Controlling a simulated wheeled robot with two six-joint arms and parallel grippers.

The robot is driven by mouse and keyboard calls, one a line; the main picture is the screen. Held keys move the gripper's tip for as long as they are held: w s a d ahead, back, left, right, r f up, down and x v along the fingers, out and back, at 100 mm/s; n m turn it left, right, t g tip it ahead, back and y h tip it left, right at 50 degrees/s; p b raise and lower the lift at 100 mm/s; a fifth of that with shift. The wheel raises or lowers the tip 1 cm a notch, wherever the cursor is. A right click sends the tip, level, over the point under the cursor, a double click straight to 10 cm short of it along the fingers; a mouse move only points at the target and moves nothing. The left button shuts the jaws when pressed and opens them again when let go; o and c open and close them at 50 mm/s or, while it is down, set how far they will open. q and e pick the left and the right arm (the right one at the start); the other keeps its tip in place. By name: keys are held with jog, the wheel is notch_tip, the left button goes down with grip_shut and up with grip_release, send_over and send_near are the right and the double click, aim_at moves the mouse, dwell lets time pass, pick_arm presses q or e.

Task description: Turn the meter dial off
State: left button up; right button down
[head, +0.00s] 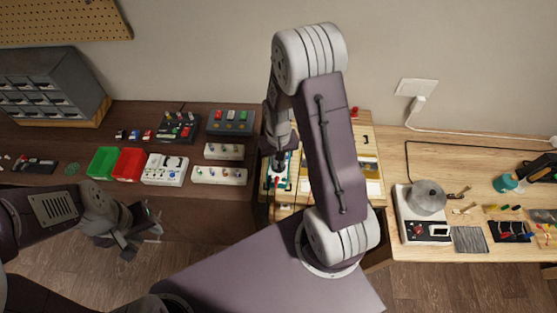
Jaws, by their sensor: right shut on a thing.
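The meter (279,181) looks like a small pale and green panel with a red spot, on the lighter middle bench. My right gripper (279,163) points down onto it and is shut on what appears to be its dial. The dial itself is hidden by the fingers, so its setting cannot be read. My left gripper (137,238) hangs over the floor in front of the dark bench, apart from everything, with its fingers spread and empty.
The dark bench holds a green bin (103,163), a red bin (129,163) and several pedal-like boxes. On the right bench (440,160) stand a scale-like device (414,229) with a round metal pot (429,197) and small tools. My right arm covers part of the middle bench.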

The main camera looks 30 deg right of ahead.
jog(key=shift+m+p, duration=0.3)
jog(key=shift+m, duration=1.6)
jog(key=c, duration=1.5)
grip_release()
notch_tip(320, 180, up, 9)
jog(key=shift+r, duration=0.1)
jog(key=shift+a, duration=0.1)
